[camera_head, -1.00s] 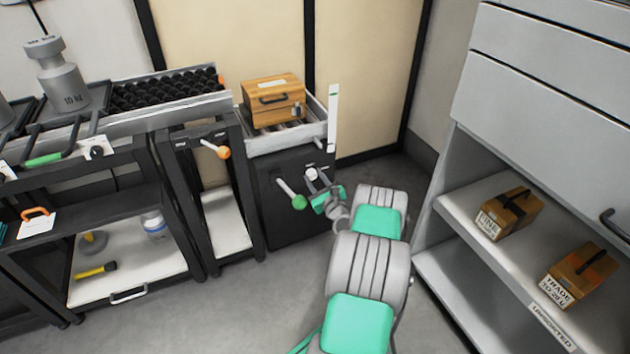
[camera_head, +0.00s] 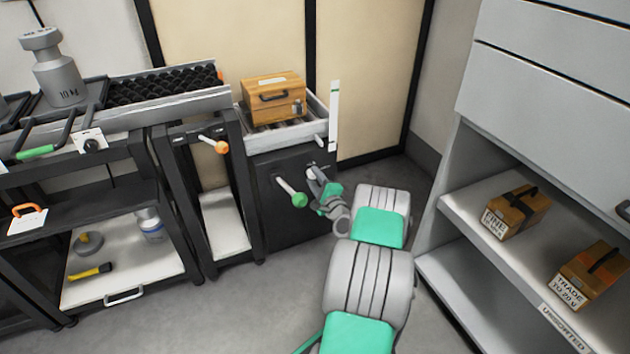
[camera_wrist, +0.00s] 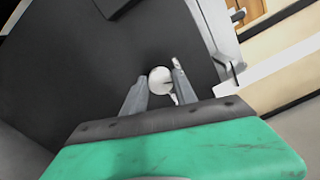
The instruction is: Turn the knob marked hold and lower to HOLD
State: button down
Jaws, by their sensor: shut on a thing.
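The knob (camera_wrist: 160,80) is a pale round knob on the front of a dark cabinet (camera_head: 283,222). In the wrist view it sits between the two fingers of my gripper (camera_wrist: 157,84), which is shut on it. In the head view my gripper (camera_head: 313,174) is at the upper right of the cabinet front, and its fingers and my wrist hide most of the knob. The hold and lower marks cannot be read in either view.
A lever with a green ball end (camera_head: 299,199) sticks out of the cabinet left of my gripper. A wooden case (camera_head: 272,98) sits on the rollers on top. An orange-ended lever (camera_head: 221,147) is further left. A grey shelf unit (camera_head: 480,190) stands at right.

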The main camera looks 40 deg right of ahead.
jog(key=shift+n, duration=1.9)
jog(key=shift+f, duration=0.1)
jog(key=c, duration=1)
grip_release()
jog(key=p+v, duration=0.2)
jog(key=v, duration=0.6)
jog(key=shift+p, duration=0.3)
jog(key=shift+w, duration=0.1)
